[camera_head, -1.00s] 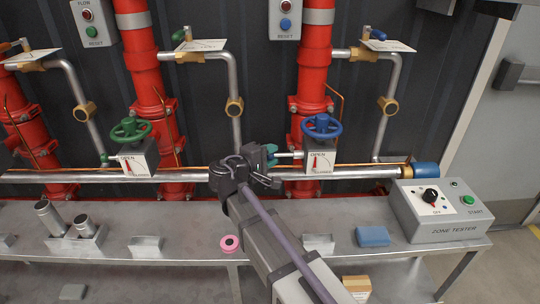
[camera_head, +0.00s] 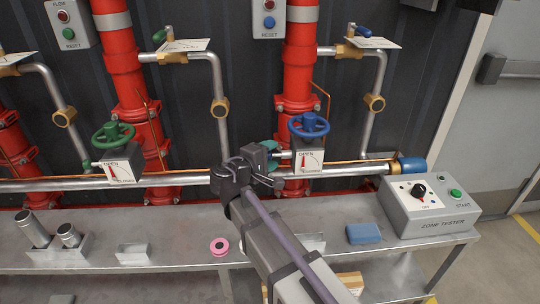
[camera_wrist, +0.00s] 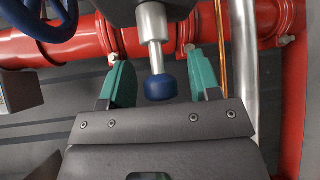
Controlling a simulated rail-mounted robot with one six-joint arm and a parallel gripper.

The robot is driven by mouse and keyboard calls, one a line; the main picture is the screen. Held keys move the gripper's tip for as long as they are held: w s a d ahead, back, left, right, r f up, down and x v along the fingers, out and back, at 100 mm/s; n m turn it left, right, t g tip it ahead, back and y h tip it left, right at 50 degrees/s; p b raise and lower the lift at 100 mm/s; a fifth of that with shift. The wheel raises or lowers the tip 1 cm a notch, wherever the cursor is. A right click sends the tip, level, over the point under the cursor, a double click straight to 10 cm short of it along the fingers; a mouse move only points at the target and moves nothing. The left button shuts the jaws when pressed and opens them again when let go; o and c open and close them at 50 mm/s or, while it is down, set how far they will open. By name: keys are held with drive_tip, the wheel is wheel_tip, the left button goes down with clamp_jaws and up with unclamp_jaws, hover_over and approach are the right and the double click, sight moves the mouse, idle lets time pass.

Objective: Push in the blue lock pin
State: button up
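The blue lock pin (camera_wrist: 159,88) shows in the wrist view as a dark blue knob on a silver shaft (camera_wrist: 153,25). The shaft extends out of a grey valve box (camera_head: 309,163) under the blue handwheel (camera_head: 309,125). My gripper (camera_wrist: 157,72) is open, with one teal-padded finger on each side of the knob. A gap shows on both sides of the knob. In the head view my gripper (camera_head: 271,164) is left of the box; part of the shaft shows and the blue knob is hidden behind the gripper.
A red pipe (camera_head: 297,90) rises behind the box, with a thin copper line beside it. A green-wheel valve box (camera_head: 122,167) stands to the left. The bench below holds a pink ring (camera_head: 219,246), a blue block (camera_head: 363,233) and the zone tester (camera_head: 430,207).

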drive_tip(key=p+v, duration=0.1)
drive_tip(key=v, duration=0.9)
drive_tip(key=shift+s+a, duration=0.25)
drive_tip(key=shift+s, duration=0.05)
